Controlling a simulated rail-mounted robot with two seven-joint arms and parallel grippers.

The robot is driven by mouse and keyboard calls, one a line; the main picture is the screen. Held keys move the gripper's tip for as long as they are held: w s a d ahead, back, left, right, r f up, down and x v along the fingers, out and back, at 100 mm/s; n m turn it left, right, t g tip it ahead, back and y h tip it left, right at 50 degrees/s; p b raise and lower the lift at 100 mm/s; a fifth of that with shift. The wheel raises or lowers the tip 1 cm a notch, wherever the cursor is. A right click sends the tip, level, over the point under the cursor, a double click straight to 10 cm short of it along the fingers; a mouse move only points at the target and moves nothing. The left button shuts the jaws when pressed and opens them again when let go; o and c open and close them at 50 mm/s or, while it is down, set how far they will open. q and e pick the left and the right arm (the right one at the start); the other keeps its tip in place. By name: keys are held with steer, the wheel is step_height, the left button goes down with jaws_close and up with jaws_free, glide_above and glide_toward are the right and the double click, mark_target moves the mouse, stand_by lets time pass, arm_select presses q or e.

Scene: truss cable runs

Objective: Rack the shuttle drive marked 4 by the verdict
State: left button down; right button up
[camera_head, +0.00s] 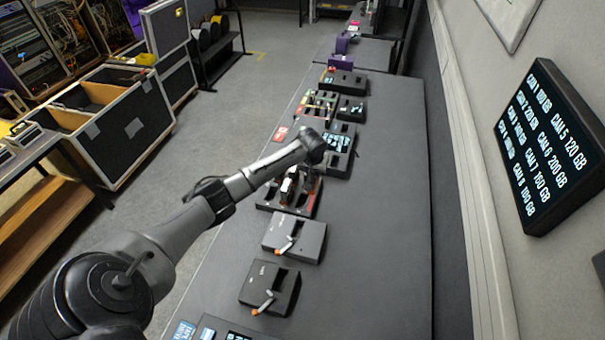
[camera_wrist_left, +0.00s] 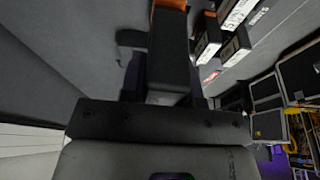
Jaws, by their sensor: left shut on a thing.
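My left gripper (camera_head: 303,182) is over a dark tray (camera_head: 275,206) on the long bench, with its arm coming in from the left. In the left wrist view it is shut on a dark drive (camera_wrist_left: 168,50) with an orange end. No number on the drive can be read, so I cannot tell if it is the one marked 4. Other drives (camera_wrist_left: 207,40) with pale labels show to its right. I cannot tell in the head view whether the held drive is clear of the tray. My right gripper is out of view.
Two dark dock units with orange-tipped levers, one farther (camera_head: 309,240) and one nearer (camera_head: 257,278), stand nearer me. More trays (camera_head: 340,165) line the bench beyond. A wall screen (camera_head: 548,150) lists cameras and gigabyte sizes. The bench's right side (camera_head: 385,220) is clear.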

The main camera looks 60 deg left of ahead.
arm_select(q)
steer(key=s+a+f+b, duration=0.2)
steer(key=f+b, duration=0.4)
steer(key=f, duration=0.3)
steer(key=shift+s+a, duration=0.3)
steer(key=shift+a, duration=0.35)
steer(key=shift+f+p, duration=0.1)
steer(key=shift+p, duration=0.4)
stand_by(0.7)
steer(key=shift+d+p, duration=0.1)
steer(key=shift+p, duration=0.3)
steer(key=shift+f, duration=0.4)
stand_by(0.8)
steer(key=shift+f, duration=0.1)
stand_by(0.5)
steer(key=shift+f, duration=0.45)
stand_by(0.4)
